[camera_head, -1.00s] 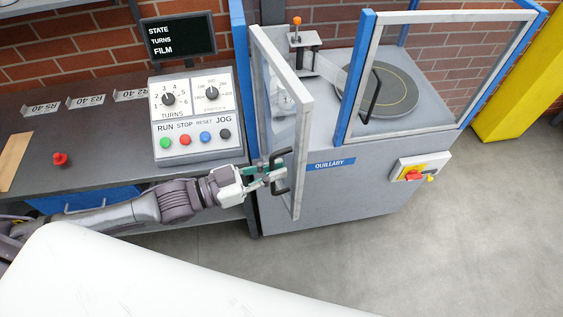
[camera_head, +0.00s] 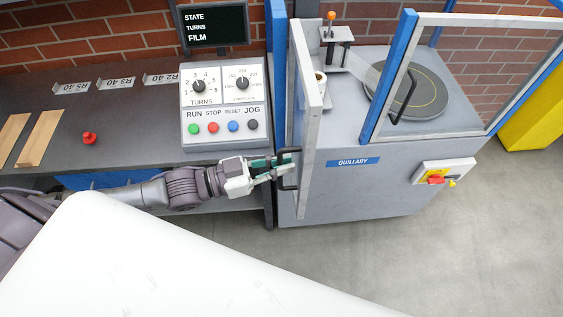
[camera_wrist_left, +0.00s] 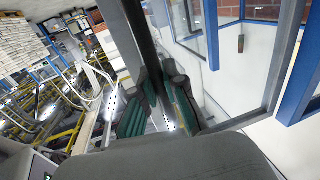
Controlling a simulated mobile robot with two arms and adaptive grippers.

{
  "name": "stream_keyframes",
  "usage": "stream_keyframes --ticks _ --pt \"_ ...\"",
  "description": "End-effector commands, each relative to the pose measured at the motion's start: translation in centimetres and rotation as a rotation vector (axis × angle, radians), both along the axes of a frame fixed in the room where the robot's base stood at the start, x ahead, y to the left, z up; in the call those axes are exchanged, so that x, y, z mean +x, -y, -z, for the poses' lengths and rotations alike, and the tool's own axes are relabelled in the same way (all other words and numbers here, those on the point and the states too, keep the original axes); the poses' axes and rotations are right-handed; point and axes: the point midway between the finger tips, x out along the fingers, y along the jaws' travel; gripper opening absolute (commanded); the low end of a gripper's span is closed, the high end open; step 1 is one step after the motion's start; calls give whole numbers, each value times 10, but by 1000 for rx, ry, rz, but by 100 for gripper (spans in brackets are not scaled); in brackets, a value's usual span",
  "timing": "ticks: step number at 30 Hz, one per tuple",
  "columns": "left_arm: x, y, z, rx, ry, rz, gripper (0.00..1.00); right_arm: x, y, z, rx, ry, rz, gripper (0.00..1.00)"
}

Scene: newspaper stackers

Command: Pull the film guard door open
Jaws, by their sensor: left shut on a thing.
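The film guard door (camera_head: 308,120) is a narrow grey-framed clear panel on the left of the wrapping machine. It stands swung out from the machine's front, leaving the bay with the film post open. My left gripper (camera_head: 278,168) is shut on the door's black handle (camera_head: 290,182). In the left wrist view the green-padded fingers (camera_wrist_left: 160,105) close around the dark handle bar (camera_wrist_left: 139,40), and the door frame (camera_wrist_left: 285,60) shows to the right. My right gripper is not in view.
A control box (camera_head: 222,108) with dials and coloured buttons stands on the dark bench left of the door. A second guard with its own black handle (camera_head: 404,98) covers the turntable (camera_head: 425,85). A red-and-yellow switch (camera_head: 437,180) sits on the machine front.

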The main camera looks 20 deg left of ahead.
Motion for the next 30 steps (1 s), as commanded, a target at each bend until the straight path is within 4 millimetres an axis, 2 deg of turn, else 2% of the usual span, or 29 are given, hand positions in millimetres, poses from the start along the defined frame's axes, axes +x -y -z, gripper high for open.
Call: stream_keyframes --ticks 1,5,6,20,23,30 --pt "0 0 0 -1 -2 0 14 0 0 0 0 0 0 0" --pt "0 0 0 -1 -1 0 36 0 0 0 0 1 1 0" --pt "0 0 0 -1 -1 0 37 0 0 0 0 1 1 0" --pt "-3 -4 1 2 -2 -1 37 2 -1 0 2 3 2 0" --pt "-10 -12 2 3 -4 0 37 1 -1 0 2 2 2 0" --pt "-38 -48 2 5 -9 1 37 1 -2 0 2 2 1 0"
